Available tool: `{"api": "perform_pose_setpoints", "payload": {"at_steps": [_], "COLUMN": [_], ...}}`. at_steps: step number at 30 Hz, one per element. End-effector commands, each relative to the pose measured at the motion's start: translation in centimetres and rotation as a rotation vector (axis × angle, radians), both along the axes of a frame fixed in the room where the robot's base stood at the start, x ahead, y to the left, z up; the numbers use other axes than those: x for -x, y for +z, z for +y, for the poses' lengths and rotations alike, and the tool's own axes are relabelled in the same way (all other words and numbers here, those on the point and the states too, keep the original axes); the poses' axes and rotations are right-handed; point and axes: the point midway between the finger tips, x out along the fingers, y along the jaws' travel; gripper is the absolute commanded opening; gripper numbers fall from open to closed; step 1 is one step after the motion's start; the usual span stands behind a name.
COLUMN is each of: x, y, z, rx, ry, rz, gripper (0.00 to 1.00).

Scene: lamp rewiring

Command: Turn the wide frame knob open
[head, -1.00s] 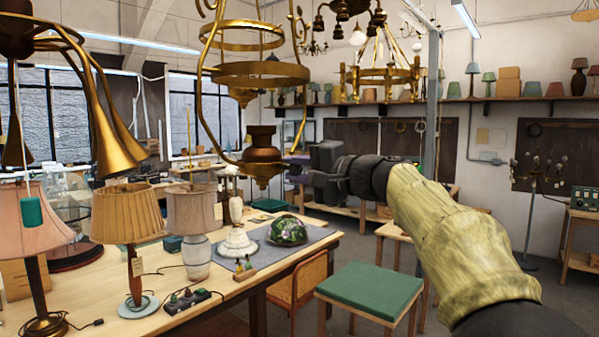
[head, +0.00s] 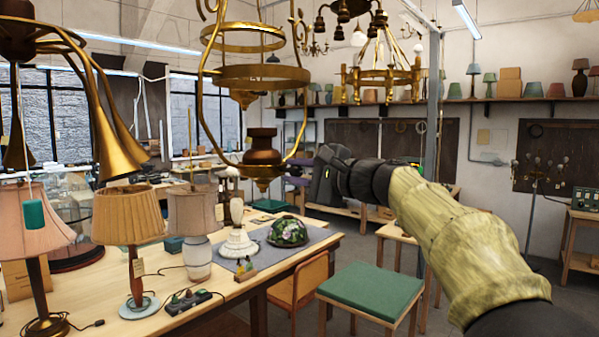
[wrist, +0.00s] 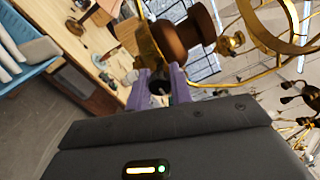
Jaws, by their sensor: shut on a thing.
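The wide brass frame (head: 262,75) hangs in the head view, with a dark copper-coloured burner piece (head: 262,157) at its bottom. My gripper (head: 297,174) is just right of that piece, its two purple fingers reaching toward it. In the wrist view my gripper (wrist: 160,84) is shut on a small dark knob (wrist: 159,87), which sits between the purple fingertips. The copper-coloured piece (wrist: 187,33) is just beyond it. The fingers hide part of the knob. In the head view the knob cannot be made out.
More brass chandeliers hang nearby, one with bell-shaped horns (head: 118,140) at left and one ring-shaped (head: 378,75) behind. A workbench (head: 200,308) below carries several lamps. A green-topped stool (head: 370,288) stands beneath my arm.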

Motion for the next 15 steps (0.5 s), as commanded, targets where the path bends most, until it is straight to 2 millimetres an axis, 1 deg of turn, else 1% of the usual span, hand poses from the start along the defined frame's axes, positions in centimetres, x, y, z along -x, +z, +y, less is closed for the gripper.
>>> {"api": "perform_pose_setpoints", "payload": {"at_steps": [6,7,9,10,15], "x": [-0.06,-0.06,-0.06,-0.06,-0.04], "y": [-0.1,-0.1,-0.09,-0.09,-0.06], "z": [-0.04,-0.04,-0.05,-0.05,-0.03], "rx": [0.0,0.0,0.0,0.0,0.0], "ry": [-0.001,-0.001,-0.001,-0.001,-0.001], "rz": [0.002,0.002,0.002,0.002,0.0], "gripper": [0.0,0.25,0.39,0.43,0.43]}}
